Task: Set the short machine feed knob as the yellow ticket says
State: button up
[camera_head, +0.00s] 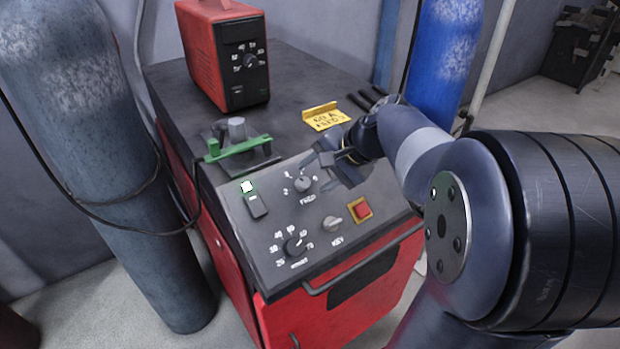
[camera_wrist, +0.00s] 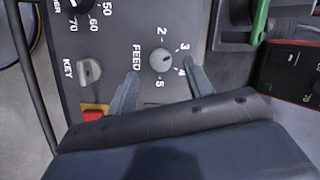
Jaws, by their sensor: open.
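The feed knob (camera_head: 303,185) is a small grey knob on the short red machine's sloping panel (camera_head: 262,250). In the wrist view the feed knob (camera_wrist: 160,60) has the digits 2, 3, 4 and 5 around it. Its pointer is too small to read surely. My gripper (camera_wrist: 162,90) is open, with one finger on each side of the knob and the tips just short of it in the picture; I see no contact. In the head view my gripper (camera_head: 330,168) is over the panel's upper right. The yellow ticket (camera_head: 325,117) on the machine top reads "60 A" and "FEED"; its feed digit is unclear.
On the panel are an amperage knob (camera_head: 294,246), a key switch (camera_head: 333,223), a red button (camera_head: 360,209) and a lit rocker switch (camera_head: 254,200). A green-handled clamp (camera_head: 238,147) and a red unit (camera_head: 226,55) stand on top. Gas cylinders (camera_head: 95,150) flank the machine.

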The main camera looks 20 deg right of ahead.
aim_at(306, 182)
jog(key=v, duration=0.7)
jog(key=shift+r, duration=0.2)
jog(key=x, duration=1)
jog(key=shift+w+a+f, duration=0.1)
jog(key=shift+a+f, duration=0.05)
jog(key=shift+f, duration=0.2)
jog(key=shift+n, duration=0.3)
